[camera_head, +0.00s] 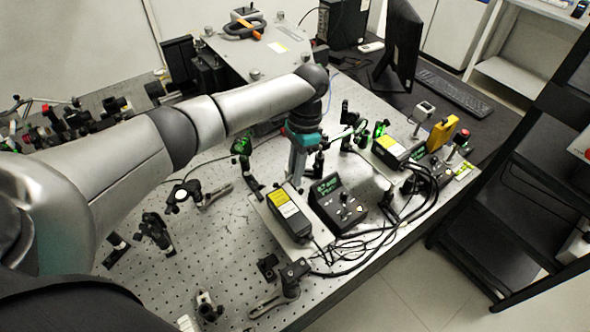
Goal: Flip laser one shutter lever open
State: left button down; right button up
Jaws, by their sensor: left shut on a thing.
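Two black laser heads with yellow and white labels stand on the perforated bench. The nearer laser (290,213) is at the middle, and the other laser (391,147) is farther back to the right. I cannot read which is laser one. My left gripper (297,181) reaches down from above at the back end of the nearer laser. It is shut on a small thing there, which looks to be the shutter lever. The fingers hide the lever, so its position cannot be told. My right gripper is not in view.
A control box with a green display (338,202) stands right beside the nearer laser, with black cables in front. Optic mounts (244,150) and posts stand around the gripper. A yellow device (442,132) is at the right.

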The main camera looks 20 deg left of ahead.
pick_arm(q)
jog(key=c, duration=0.8)
grip_release()
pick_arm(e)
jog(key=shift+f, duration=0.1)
